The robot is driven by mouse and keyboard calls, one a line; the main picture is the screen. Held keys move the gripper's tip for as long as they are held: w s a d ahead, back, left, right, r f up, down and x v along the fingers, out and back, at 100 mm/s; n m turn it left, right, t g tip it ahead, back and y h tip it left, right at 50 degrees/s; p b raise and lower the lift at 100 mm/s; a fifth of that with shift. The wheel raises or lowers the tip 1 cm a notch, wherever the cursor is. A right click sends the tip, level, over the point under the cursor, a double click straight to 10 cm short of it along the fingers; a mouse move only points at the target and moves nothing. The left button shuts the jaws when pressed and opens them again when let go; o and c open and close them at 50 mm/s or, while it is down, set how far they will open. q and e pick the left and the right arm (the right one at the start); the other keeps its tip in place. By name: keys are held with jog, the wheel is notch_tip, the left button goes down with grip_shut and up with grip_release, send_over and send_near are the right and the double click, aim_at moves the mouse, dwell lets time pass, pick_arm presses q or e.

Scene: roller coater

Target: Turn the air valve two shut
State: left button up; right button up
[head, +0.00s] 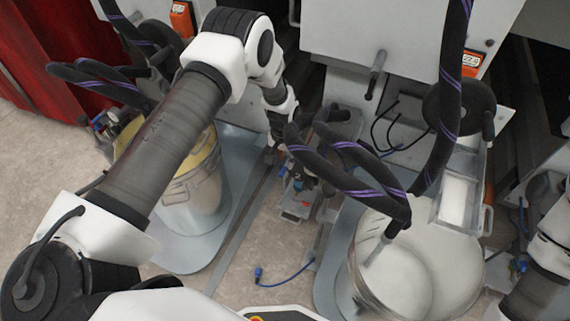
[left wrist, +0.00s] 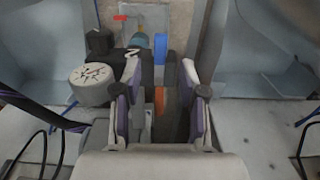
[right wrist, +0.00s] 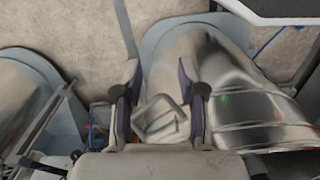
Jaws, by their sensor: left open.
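The air valve assembly (head: 300,182) stands low between two metal drums in the head view, partly hidden by hoses and my left wrist. I cannot tell which part is air valve two. My left gripper (left wrist: 160,108) is open, its fingers on either side of a grey and orange part; contact is unclear. My right gripper (right wrist: 160,98) is open, with a metal loop handle (right wrist: 158,116) showing between its fingers.
A drum (head: 195,195) stands on the left and an open drum (head: 420,275) on the right. Thick dark hoses (head: 350,180) hang in front of the valve assembly. A blue connector (head: 259,273) and cable lie on the floor between the drum plates.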

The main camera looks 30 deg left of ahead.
aim_at(283, 170)
pick_arm(q)
notch_tip(283, 170, down, 4)
jog(key=shift+f+b, duration=0.1)
jog(key=shift+b, duration=0.25)
grip_shut()
